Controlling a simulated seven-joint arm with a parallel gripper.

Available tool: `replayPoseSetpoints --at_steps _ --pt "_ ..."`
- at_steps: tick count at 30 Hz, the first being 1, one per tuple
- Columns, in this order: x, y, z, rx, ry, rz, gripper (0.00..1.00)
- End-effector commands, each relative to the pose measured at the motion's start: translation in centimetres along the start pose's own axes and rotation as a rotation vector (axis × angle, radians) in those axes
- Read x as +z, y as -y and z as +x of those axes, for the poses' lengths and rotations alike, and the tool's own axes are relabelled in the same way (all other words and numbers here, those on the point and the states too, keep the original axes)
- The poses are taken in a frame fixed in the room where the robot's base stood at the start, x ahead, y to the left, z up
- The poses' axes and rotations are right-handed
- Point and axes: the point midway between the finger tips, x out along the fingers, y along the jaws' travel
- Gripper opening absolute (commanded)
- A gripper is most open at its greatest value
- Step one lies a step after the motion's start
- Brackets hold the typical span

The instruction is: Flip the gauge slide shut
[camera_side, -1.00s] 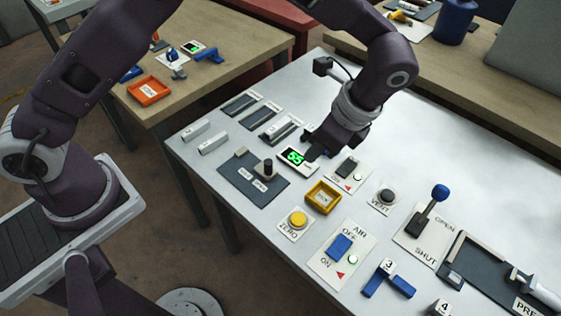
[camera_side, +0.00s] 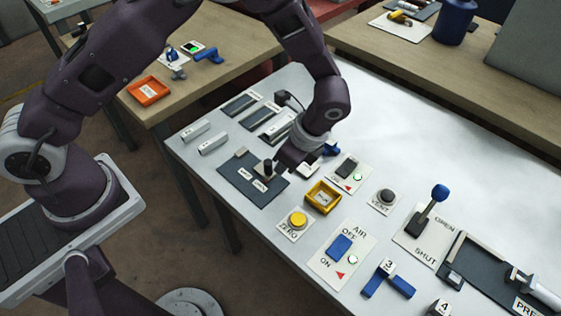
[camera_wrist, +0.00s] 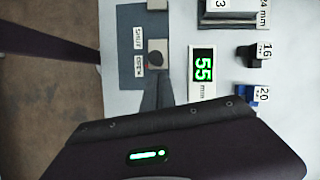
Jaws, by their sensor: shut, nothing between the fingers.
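The knob (camera_wrist: 155,59) stands beside the labels, closer to OPEN. My gripper (camera_side: 280,168) is shut and empty, low just to the right of the knob. In the wrist view its fingertips (camera_wrist: 158,78) point at the knob from the OPEN side. I cannot tell whether they touch it. A display (camera_wrist: 201,72) reads 55 mm; my gripper mostly hides it in the side view.
A yellow tray (camera_side: 323,197), a yellow ZERO button (camera_side: 298,219) and a switch panel (camera_side: 350,172) stand close to the right. Gauge blocks in dark holders (camera_side: 238,104) lie behind. The silver tabletop (camera_side: 400,130) is clear at the back right.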

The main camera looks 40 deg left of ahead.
Motion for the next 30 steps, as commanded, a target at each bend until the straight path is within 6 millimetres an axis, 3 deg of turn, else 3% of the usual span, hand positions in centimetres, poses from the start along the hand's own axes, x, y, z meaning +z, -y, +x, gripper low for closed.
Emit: replayPoseSetpoints --at_steps 13,22,30 --pt "0.8 0.0 0.3 0.0 0.0 0.0 0.0" --pt "5.2 0.9 2.1 0.002 0.002 -0.001 0.0" --pt "6.2 1.1 2.4 0.002 0.005 0.001 0.0"
